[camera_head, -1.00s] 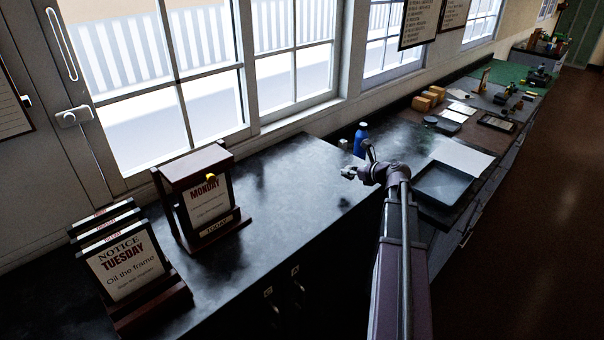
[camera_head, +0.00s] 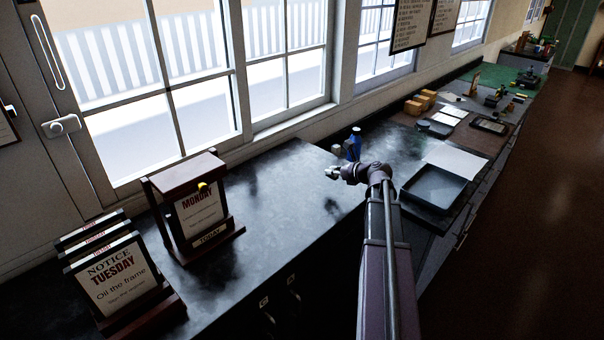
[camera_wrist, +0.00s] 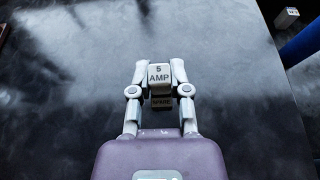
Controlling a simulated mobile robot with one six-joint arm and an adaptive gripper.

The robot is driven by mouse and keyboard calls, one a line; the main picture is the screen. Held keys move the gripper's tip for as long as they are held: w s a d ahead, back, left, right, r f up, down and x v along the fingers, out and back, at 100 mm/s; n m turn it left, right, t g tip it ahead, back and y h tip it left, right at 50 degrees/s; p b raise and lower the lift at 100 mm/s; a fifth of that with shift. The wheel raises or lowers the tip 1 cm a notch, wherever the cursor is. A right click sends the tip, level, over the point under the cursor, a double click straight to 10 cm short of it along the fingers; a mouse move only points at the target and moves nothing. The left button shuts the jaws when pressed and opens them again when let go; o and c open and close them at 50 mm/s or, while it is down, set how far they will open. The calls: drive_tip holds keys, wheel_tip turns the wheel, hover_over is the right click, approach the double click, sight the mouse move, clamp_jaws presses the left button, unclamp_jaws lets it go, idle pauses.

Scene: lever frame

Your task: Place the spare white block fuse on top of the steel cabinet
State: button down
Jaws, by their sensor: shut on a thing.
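My gripper (camera_wrist: 160,78) is shut on a white block fuse (camera_wrist: 159,75) marked "5 AMP", with "SPARE" on a darker face below. In the head view, my gripper (camera_head: 332,173) is over the right part of a dark, glossy cabinet top (camera_head: 290,200), taken to be the steel cabinet. The fuse is small and hard to make out there. I cannot tell whether it touches the top or hangs just above it. A second small white block (camera_wrist: 287,17) stands at the upper right of the wrist view, beside a blue object.
A blue bottle (camera_head: 354,146) stands behind my gripper. A "MONDAY" sign holder (camera_head: 203,212) and a "TUESDAY" notice rack (camera_head: 118,275) stand on the left. A dark tray (camera_head: 435,187) lies to the right. The cabinet top between the signs and my gripper is clear.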

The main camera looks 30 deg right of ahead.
hover_over(302, 176)
drive_tip(key=s, duration=0.1)
drive_tip(key=shift+s+d+f+b, duration=0.2)
drive_tip(key=shift+f+b, duration=0.25)
drive_tip(key=shift+f, duration=0.15)
drive_tip(key=shift+w, duration=0.2)
drive_tip(key=shift+w+a, duration=0.15)
drive_tip(key=shift+w, duration=0.1)
drive_tip(key=shift+w+a+f, duration=0.15)
drive_tip(key=shift+w+f, duration=0.05)
drive_tip(key=shift+w, duration=0.1)
drive_tip(key=shift+s+f+b, duration=0.1)
drive_tip(key=shift+f+b, duration=1.5)
drive_tip(key=shift+b, duration=0.25)
drive_tip(key=shift+f, duration=0.2)
drive_tip(key=c, duration=0.6)
unclamp_jaws()
drive_tip(key=shift+r, duration=0.25)
